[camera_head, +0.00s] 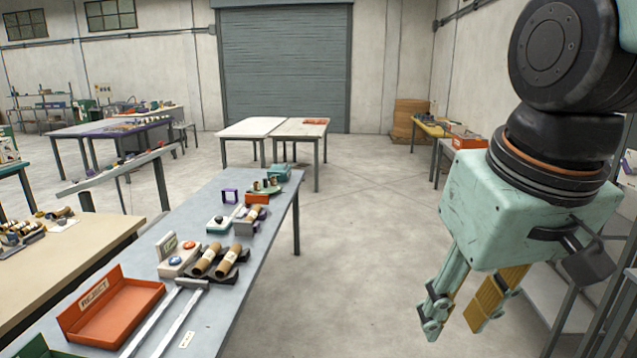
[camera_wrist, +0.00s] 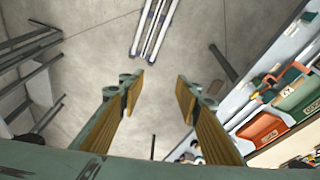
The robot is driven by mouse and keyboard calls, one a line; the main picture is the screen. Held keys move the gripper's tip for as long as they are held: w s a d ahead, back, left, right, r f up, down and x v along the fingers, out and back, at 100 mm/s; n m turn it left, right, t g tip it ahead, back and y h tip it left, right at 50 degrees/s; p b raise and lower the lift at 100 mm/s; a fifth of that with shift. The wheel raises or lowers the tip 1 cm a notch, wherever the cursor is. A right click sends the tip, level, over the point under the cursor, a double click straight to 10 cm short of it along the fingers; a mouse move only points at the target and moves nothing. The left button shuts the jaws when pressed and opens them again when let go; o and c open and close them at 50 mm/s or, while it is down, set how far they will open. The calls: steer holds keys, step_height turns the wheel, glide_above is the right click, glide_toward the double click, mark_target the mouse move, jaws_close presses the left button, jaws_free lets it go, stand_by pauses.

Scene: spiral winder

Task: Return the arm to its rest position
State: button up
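My gripper (camera_head: 458,318) hangs at the right of the head view, over the open floor and clear of the grey table. Its two fingers are apart and nothing shows between them. In the wrist view my gripper (camera_wrist: 157,88) is also open and empty, with bare floor or wall and a ceiling-like light strip beyond the fingertips. The upper part of my arm runs out of the head view at the top right.
A grey table (camera_head: 225,277) at the left holds a red reject tray (camera_head: 120,318), brown tubes (camera_head: 205,262) on a dark holder and a button box (camera_head: 176,262). Two tables (camera_head: 250,127) stand at the back. Shelving stands at the lower right edge. The middle floor is clear.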

steer(key=s+d+f+m, duration=0.1)
steer(key=s+d, duration=0.2)
steer(key=s, duration=0.6)
steer(key=shift+s+f+m+t+b, duration=0.15)
steer(key=shift+s+m+t+b, duration=0.15)
steer(key=shift+b, duration=0.1)
